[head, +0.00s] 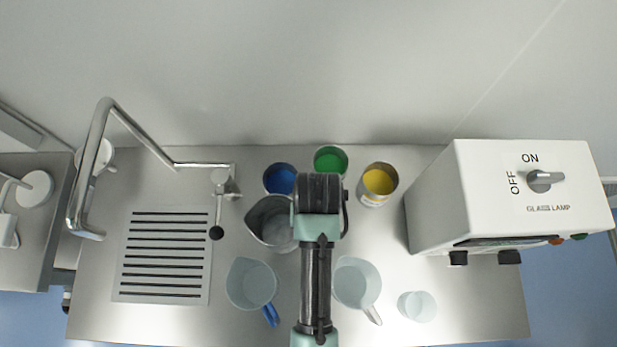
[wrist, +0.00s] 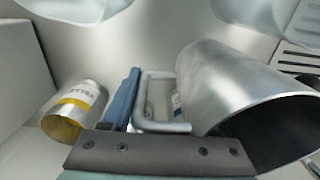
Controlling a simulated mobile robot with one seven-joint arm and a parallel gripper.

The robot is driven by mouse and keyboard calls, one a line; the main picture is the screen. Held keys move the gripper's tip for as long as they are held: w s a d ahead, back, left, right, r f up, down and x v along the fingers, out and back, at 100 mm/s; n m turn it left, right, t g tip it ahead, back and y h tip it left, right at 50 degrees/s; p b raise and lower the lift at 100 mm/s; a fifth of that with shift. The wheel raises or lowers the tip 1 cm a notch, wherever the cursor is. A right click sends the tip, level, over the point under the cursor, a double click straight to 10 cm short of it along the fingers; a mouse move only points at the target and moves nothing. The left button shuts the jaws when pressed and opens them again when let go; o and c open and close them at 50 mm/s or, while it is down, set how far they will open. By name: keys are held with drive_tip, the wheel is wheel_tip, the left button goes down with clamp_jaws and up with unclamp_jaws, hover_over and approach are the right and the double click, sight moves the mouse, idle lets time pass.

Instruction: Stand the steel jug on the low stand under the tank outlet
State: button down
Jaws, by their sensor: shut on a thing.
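The steel jug (head: 268,222) is a grey metal vessel with its open mouth facing up, left of my arm in the head view. In the wrist view the jug (wrist: 235,85) fills the right side, its dark mouth towards the camera. My gripper (wrist: 142,112) is shut on the jug's squared wire handle. My wrist hides the handle and fingers in the head view. Whether the jug touches the bench is unclear. A tap with a black knob (head: 217,232) and a slotted plate (head: 165,245) are to the left. I cannot tell which part is the low stand.
Blue (head: 280,179), green (head: 331,160) and yellow (head: 378,184) paint cans stand behind and right of the jug. Two translucent jugs (head: 251,284) (head: 357,283) and a small cup (head: 417,306) stand in front. A white lamp box (head: 520,200) is at right. The slotted plate is clear.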

drive_tip(key=shift+f+p, duration=0.3)
drive_tip(key=shift+f, duration=2.6)
drive_tip(key=shift+f, duration=0.15)
drive_tip(key=shift+c, duration=0.8)
unclamp_jaws()
